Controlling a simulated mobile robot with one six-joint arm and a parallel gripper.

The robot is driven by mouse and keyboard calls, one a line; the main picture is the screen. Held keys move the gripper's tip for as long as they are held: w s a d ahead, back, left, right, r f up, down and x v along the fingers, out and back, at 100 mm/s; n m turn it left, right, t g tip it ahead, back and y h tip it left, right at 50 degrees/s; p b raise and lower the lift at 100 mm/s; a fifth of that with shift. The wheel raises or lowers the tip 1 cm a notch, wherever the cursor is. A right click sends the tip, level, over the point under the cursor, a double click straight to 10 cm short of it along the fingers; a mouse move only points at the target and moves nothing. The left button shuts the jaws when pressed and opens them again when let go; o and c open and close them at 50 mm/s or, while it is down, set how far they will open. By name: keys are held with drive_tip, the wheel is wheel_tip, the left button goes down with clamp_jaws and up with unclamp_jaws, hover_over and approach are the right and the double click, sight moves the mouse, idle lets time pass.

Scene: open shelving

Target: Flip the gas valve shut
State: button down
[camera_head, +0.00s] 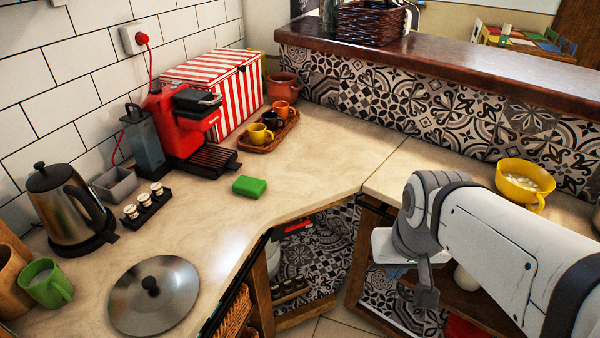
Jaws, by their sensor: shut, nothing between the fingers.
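My gripper (427,297) is at the lower right, in front of the open shelving under the counter. It points down and is shut and empty. A small red part (298,228) with a dark piece beside it shows under the counter edge in the corner shelving, left of my gripper and apart from it. I cannot tell whether this is the gas valve or how its handle is turned. My arm covers part of the right-hand shelving.
The counter (330,175) bends at a corner above the open shelves. On it are a red coffee machine (185,125), a kettle (68,205), a metal lid (153,295), a green sponge (249,186) and a yellow bowl (523,182). A wicker basket (232,318) is below.

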drive_tip(key=w+a+f+n+t+b, duration=0.15)
drive_tip(key=w+f+t+b, duration=0.25)
drive_tip(key=w+f+b, duration=0.6)
drive_tip(key=n+t+y+b, duration=0.4)
drive_tip(key=t+y+b, duration=0.3)
drive_tip(key=b, duration=0.3)
approach(293, 229)
wheel_tip(293, 229, up, 3)
drive_tip(key=s, duration=0.2)
drive_tip(key=shift+s+d+r, duration=0.1)
drive_tip(key=shift+s+d, duration=0.05)
drive_tip(key=shift+s, duration=0.05)
drive_tip(key=b+x, duration=0.1)
drive_tip(key=x, duration=0.9)
drive_tip(key=shift+b, duration=0.3)
